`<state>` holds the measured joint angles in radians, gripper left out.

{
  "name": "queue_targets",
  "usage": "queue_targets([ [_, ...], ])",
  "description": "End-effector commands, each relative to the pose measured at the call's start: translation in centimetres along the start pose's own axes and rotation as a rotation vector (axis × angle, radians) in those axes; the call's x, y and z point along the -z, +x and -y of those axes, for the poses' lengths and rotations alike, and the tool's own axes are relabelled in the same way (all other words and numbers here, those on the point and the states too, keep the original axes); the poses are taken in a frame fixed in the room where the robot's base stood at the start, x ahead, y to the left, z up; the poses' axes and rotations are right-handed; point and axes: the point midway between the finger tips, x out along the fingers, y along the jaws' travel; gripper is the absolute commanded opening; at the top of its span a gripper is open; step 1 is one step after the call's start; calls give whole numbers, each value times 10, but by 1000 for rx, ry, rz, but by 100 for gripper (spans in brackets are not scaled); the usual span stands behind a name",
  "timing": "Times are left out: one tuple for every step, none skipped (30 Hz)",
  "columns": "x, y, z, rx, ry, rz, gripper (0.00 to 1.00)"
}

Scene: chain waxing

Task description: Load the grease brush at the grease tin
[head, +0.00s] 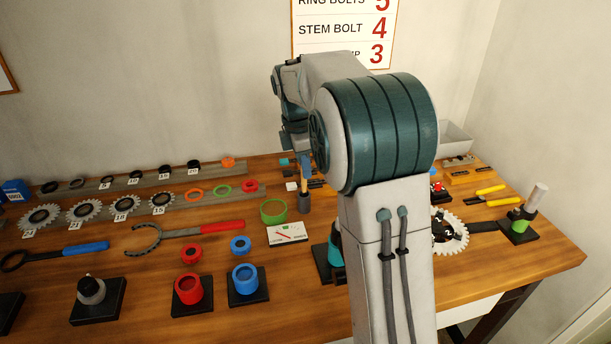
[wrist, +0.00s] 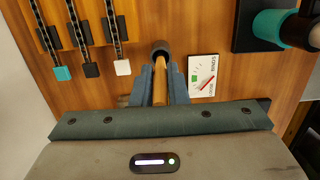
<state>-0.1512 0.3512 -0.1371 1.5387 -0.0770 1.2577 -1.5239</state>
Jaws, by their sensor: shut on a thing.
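My gripper (head: 304,170) points down at the back middle of the bench, its blue-grey fingers shut on the wooden handle of the grease brush (head: 305,186). In the wrist view the handle (wrist: 160,88) stands between the fingers (wrist: 160,75).
A white card (head: 287,232) lies beside the tin. Chain strips with coloured ends (wrist: 91,69) lie close by in the wrist view. A teal cylinder (wrist: 282,29) stands on a black base. My arm hides the bench's middle right.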

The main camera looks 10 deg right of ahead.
Motion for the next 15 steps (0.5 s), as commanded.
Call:
queue_targets([
  [-2, -12, -1, -4, 0, 0, 0],
  [-2, -18, -1, -5, 0, 0, 0],
  [-3, -26, -1, -5, 0, 0, 0],
  [-4, -33, -1, -4, 0, 0, 0],
  [-5, -38, -1, -4, 0, 0, 0],
  [-6, -45, -1, -4, 0, 0, 0],
  [-6, -50, -1, -4, 0, 0, 0],
  [-7, -54, -1, -3, 0, 1, 0],
  [-7, -60, -1, -2, 0, 1, 0],
  [-7, -63, -1, -2, -1, 1, 0],
  [-6, -66, -1, 0, -1, 1, 0],
  [-5, -70, -1, 0, -2, 1, 0],
  [-3, -72, -1, 1, -3, 1, 0],
  [-1, -74, -2, 2, -4, 1, 0],
  [2, -76, -2, 3, -5, 1, 0],
])
